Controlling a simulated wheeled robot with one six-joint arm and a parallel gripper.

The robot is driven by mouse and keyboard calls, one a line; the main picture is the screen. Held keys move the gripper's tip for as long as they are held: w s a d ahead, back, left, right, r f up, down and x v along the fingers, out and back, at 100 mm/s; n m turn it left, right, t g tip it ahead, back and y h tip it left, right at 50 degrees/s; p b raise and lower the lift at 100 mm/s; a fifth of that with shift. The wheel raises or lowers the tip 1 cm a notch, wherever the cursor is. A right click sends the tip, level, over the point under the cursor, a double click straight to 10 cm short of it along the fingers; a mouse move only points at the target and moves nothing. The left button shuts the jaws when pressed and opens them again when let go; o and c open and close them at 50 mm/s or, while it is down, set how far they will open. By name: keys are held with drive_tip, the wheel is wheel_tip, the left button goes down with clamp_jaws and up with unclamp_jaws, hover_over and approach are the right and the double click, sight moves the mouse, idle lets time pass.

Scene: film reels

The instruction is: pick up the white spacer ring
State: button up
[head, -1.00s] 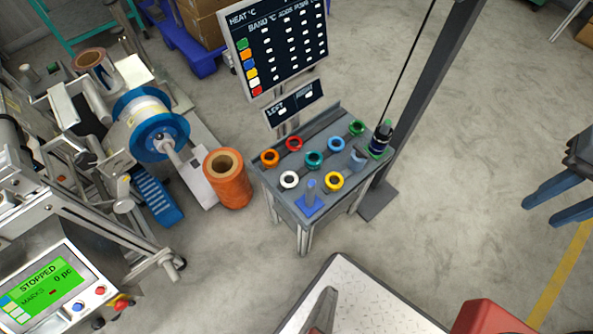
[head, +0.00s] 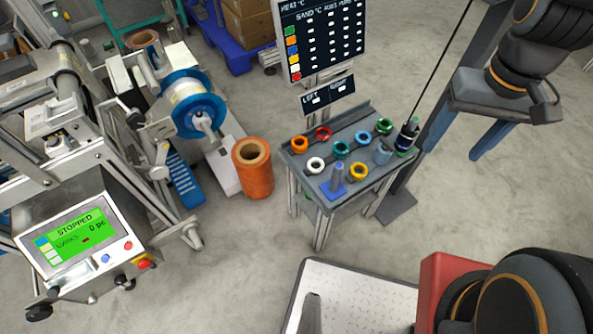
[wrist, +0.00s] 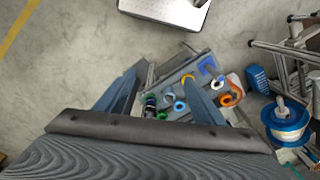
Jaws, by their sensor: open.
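The white spacer ring (head: 316,163) lies at the left front of the small grey stand's top, between the orange ring (head: 299,144) and the blue post (head: 338,177). It also shows in the wrist view (wrist: 217,86), beyond the right finger. My gripper (head: 454,152) is at the upper right in the head view, to the right of the stand and apart from the rings. In the wrist view its two blue fingers (wrist: 160,78) are spread wide, with nothing held between them.
Red, blue, green and yellow rings (head: 359,171) share the stand (head: 296,156). A dark bottle (head: 406,136) stands at its right corner, near a slanted post. A sign (head: 328,96) rises behind. An orange roll (head: 253,171) stands on the floor to the left, beside the machine.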

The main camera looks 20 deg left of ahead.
drive_tip(key=w+a+f+n+b, duration=0.8)
drive_tip(key=a+f+n, duration=0.1)
drive_tip(key=a+f, duration=0.5)
drive_tip(key=n+y+b, duration=0.1)
drive_tip(key=n+b, duration=0.1)
drive_tip(key=n, duration=0.5)
approach(315, 166)
drive_tip(key=f, duration=0.2)
drive_tip(key=f+b, duration=0.1)
drive_tip(key=f, duration=0.3)
drive_tip(key=shift+a+f, duration=0.1)
drive_tip(key=shift+a, duration=0.15)
drive_tip(key=c, duration=1.1)
